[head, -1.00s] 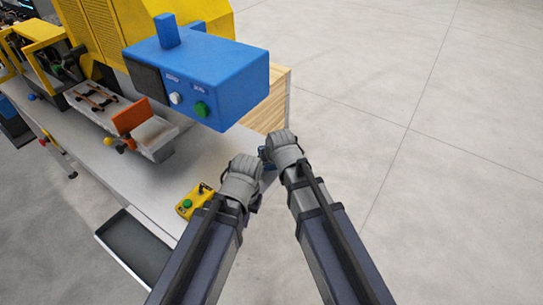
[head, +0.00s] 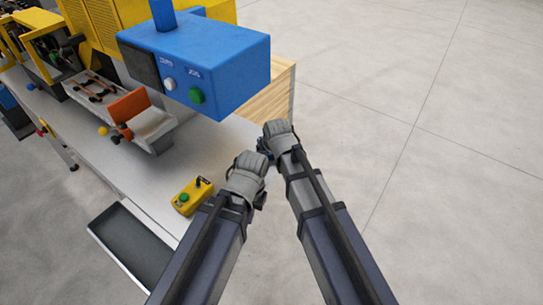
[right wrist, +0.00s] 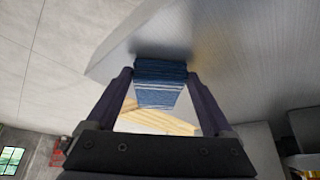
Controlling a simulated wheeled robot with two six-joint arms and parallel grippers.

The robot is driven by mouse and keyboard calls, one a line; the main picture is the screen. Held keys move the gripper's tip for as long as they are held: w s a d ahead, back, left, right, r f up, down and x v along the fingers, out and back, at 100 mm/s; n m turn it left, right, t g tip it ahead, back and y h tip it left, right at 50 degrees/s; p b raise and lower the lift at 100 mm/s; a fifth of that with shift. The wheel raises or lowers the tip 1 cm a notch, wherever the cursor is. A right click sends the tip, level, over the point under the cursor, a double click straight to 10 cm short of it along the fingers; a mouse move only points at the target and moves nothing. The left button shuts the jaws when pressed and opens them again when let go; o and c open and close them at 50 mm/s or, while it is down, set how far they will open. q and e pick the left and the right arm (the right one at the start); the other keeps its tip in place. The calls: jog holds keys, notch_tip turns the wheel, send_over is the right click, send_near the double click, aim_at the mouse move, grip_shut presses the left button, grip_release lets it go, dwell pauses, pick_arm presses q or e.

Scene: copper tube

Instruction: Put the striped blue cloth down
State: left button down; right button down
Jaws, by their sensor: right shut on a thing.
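The striped blue cloth (right wrist: 160,84) is between the fingers of my right gripper (right wrist: 161,80) in the right wrist view. It is folded, with white stripes on its lower part. In the head view my right gripper (head: 276,140) is at the right end of the white table (head: 150,195), and only a small dark blue bit shows beside it. My left gripper (head: 247,172) is just left of it, over the table edge; its fingers are hidden behind the wrist.
A blue control box (head: 205,70) overhangs the table close beyond my grippers. A yellow button box (head: 192,197) lies on the table left of my left gripper. A wooden crate (head: 270,98) stands behind the blue box. A dark tray (head: 130,245) is at the front edge.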

jog(key=shift+f, duration=0.1)
grip_release()
jog(key=shift+r, duration=0.3)
jog(key=p+v, duration=1)
jog(key=v, duration=0.1)
jog(key=shift+s+r, duration=0.25)
jog(key=shift+d, duration=0.1)
